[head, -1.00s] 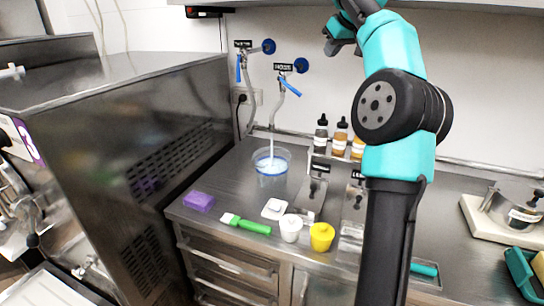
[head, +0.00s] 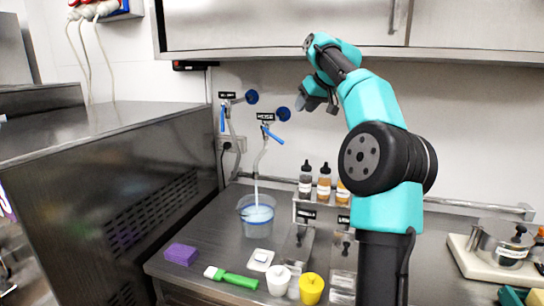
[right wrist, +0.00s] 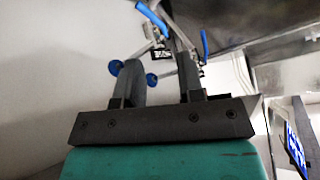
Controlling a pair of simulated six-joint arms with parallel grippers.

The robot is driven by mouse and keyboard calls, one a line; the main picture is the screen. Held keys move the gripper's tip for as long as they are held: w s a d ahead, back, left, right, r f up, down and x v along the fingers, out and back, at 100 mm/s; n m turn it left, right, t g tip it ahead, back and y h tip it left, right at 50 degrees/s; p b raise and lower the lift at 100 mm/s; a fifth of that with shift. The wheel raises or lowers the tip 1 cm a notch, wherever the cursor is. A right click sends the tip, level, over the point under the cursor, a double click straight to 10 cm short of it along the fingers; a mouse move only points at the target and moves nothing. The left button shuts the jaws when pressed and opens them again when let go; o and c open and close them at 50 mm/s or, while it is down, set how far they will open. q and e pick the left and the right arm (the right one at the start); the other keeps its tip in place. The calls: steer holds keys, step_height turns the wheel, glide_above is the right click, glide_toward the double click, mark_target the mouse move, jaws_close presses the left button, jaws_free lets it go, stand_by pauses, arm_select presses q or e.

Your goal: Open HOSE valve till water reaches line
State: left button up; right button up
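The HOSE valve (head: 268,125) is on the back wall, its blue lever slanting down to the right. A stream of water (head: 256,190) runs from its hose into a clear bucket (head: 257,228) on the counter. Pale blue-white water shows in the bucket; I cannot make out its level against a line. My right gripper (head: 315,103) is empty, up and to the right of the HOSE valve, apart from it. In the right wrist view its two fingers (right wrist: 163,80) stand apart, with blue valve parts beyond them. My left gripper is not in view.
A second valve (head: 228,100) with a blue lever is left of the HOSE valve. Bottles (head: 324,183) stand on a rack at the back. A purple sponge (head: 181,254), green-handled brush (head: 236,280), white tub (head: 279,279) and yellow tub (head: 312,288) line the front.

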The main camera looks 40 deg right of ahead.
steer(key=shift+o, duration=0.5)
step_height(320, 180, down, 6)
steer(key=w+a+m+t+y, duration=0.2)
steer(key=m+y, duration=0.1)
steer(key=shift+a+r+t, duration=0.15)
steer(key=shift+a+t, duration=0.15)
steer(key=shift+a, duration=0.05)
steer(key=m+t+h, duration=0.7)
steer(key=m, duration=1.7)
glide_toward(281, 141)
steer(key=v, duration=0.6)
steer(key=shift+a+r, duration=0.1)
steer(key=shift+a, duration=0.15)
steer(key=x, duration=1.7)
steer(key=shift+w+d, duration=0.1)
steer(key=shift+d, duration=0.2)
jaws_close()
